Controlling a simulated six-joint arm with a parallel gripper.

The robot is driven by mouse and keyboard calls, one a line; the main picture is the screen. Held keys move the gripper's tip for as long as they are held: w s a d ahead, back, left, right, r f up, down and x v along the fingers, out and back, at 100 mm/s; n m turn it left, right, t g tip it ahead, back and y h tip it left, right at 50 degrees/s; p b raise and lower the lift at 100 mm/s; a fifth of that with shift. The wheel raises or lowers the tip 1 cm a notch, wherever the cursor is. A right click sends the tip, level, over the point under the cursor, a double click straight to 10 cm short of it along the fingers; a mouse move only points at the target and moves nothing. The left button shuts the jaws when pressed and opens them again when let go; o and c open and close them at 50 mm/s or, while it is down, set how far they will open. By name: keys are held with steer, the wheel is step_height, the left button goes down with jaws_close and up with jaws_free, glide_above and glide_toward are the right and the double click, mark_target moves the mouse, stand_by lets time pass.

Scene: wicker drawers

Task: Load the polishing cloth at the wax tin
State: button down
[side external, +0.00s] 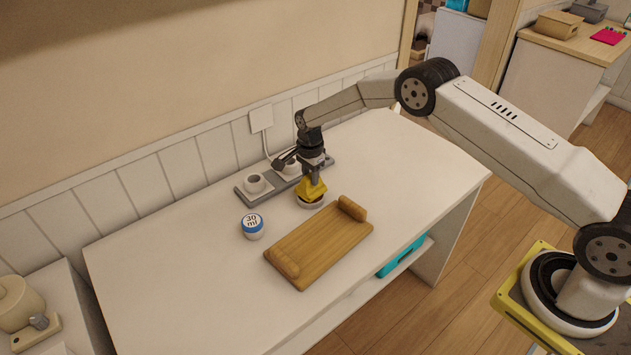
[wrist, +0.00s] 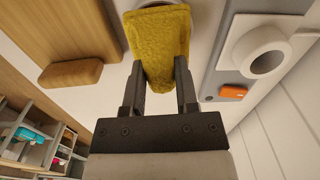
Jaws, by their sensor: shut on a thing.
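My gripper (side external: 315,178) is shut on a yellow cloth (side external: 309,190) and points down over the white table. In the wrist view the cloth (wrist: 158,40) hangs between the two fingers (wrist: 160,90). A round, shallow tin (side external: 312,202) sits directly under the cloth. The cloth hides most of the tin, and I cannot tell its contents or whether the cloth touches them. In the wrist view only a pale rim (wrist: 152,4) shows behind the cloth at the top edge.
A wooden tray (side external: 320,245) with raised ends lies just in front of the tin. A small round jar (side external: 252,226) marked "30 ml" stands to the left. A grey strip (side external: 250,199) with white round holders lies behind, near the wall. The table's left part is clear.

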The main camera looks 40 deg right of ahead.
mark_target(310, 174)
steer(key=shift+f, duration=0.55)
stand_by(1.6)
steer(key=shift+r, duration=0.1)
steer(key=shift+r, duration=3.45)
steer(key=s+r+n, duration=0.4)
steer(key=s+n, duration=0.4)
steer(key=s, duration=0.2)
steer(key=s+r+n, duration=0.5)
steer(key=s+n, duration=0.4)
steer(key=s, duration=0.1)
steer(key=shift+s+d, duration=0.2)
steer(key=shift+d, duration=0.2)
